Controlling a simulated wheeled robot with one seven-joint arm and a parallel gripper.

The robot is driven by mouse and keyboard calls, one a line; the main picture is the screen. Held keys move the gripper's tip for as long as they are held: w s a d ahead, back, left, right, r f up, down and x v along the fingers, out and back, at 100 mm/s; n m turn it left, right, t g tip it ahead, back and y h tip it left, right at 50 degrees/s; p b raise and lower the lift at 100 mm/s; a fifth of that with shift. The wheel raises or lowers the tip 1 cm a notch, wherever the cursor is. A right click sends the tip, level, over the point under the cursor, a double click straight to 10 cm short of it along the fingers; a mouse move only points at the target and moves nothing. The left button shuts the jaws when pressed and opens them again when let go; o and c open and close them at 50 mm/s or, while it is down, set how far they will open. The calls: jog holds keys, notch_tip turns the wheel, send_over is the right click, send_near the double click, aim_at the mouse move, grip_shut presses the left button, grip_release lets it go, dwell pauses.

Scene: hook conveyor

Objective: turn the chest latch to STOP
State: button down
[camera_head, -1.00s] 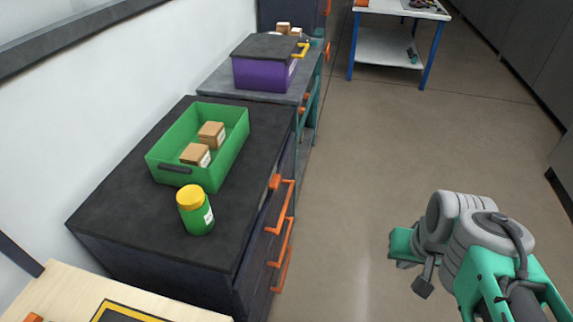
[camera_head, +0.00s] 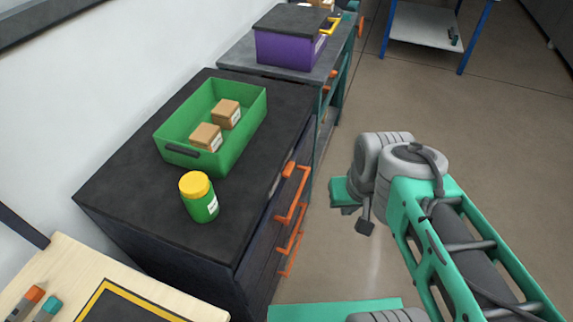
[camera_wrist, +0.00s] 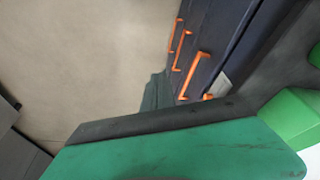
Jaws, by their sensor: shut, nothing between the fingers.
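The dark chest (camera_head: 262,205) has a black top and orange handles down its front. A small orange piece at its upper front edge, beside a pale plate, looks like the latch (camera_head: 289,170); its setting is too small to read. In the wrist view the orange piece (camera_wrist: 208,97) and plate show at the chest's upper edge. My gripper (camera_head: 342,192) is shut and empty, in the air to the right of the chest front, apart from it. Its fingertips are hard to make out. A teal part with a dark edge fills the bottom of the wrist view.
On the chest stand a green bin (camera_head: 172,150) with two brown boxes and a green jar (camera_head: 198,197) with a yellow lid. A purple box (camera_head: 282,48) sits on a bench behind. A wooden table (camera_head: 150,295) is at lower left. Open floor lies right of the chest.

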jog(key=w+a+n+y, duration=0.1)
jog(key=w+n+y, duration=0.3)
jog(key=w+n, duration=0.2)
jog(key=w+a+r+n+y+b, duration=0.1)
jog(key=w+a+n+y, duration=0.1)
jog(key=w+n+y, duration=0.2)
jog(key=w+n, duration=0.3)
jog(key=w, duration=0.4)
jog(key=shift+r, duration=0.25)
jog(key=shift+w+a, duration=0.1)
jog(key=shift+w, duration=0.05)
send_over(287, 172)
jog(key=s+d, duration=0.1)
jog(key=d, duration=0.2)
notch_tip(287, 172, down, 7)
notch_tip(287, 172, down, 3)
jog(key=shift+a, duration=0.15)
jog(key=shift+f, duration=0.55)
